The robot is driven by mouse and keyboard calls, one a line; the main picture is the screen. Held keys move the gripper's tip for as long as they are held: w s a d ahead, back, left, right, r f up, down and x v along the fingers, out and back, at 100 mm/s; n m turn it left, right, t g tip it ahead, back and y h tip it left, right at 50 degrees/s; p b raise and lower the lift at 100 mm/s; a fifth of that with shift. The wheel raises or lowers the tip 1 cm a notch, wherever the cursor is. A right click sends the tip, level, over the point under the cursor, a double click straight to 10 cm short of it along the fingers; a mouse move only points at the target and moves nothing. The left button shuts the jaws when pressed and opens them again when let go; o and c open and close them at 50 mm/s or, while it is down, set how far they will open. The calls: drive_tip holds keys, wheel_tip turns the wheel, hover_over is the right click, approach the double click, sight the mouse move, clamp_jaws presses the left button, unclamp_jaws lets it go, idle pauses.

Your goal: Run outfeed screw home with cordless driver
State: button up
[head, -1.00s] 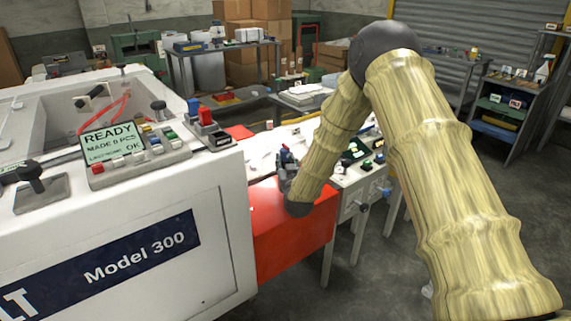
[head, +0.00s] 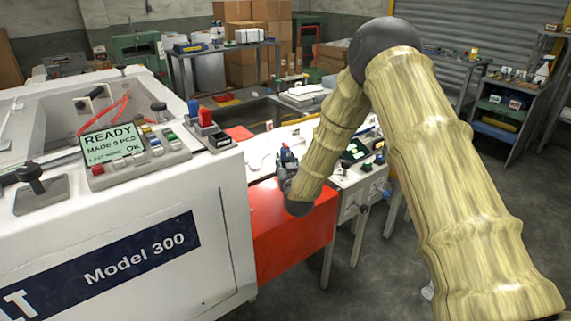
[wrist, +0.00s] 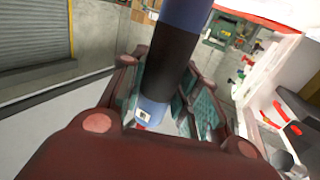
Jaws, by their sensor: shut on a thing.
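The cordless driver (wrist: 172,55) shows in the wrist view as a blue and black cylinder, with a lighter blue part lower down. My gripper (wrist: 163,100) has its teal-padded fingers on both sides of it and is shut on it. In the head view my gripper (head: 287,168) is small and partly hidden by my arm, above the red outfeed part (head: 290,225) of the machine. A bit of blue shows there at the gripper. The outfeed screw and the driver's tip cannot be made out in either view.
The white Model 300 machine (head: 125,225) fills the left, with a control panel (head: 135,150) reading READY. A bench with small items (head: 365,165) stands just right of my gripper. Shelves (head: 500,105) stand at the right. The floor between is open.

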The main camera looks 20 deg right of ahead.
sight(286, 151)
drive_tip(key=shift+r+p, duration=1)
drive_tip(key=shift+r, duration=1.6)
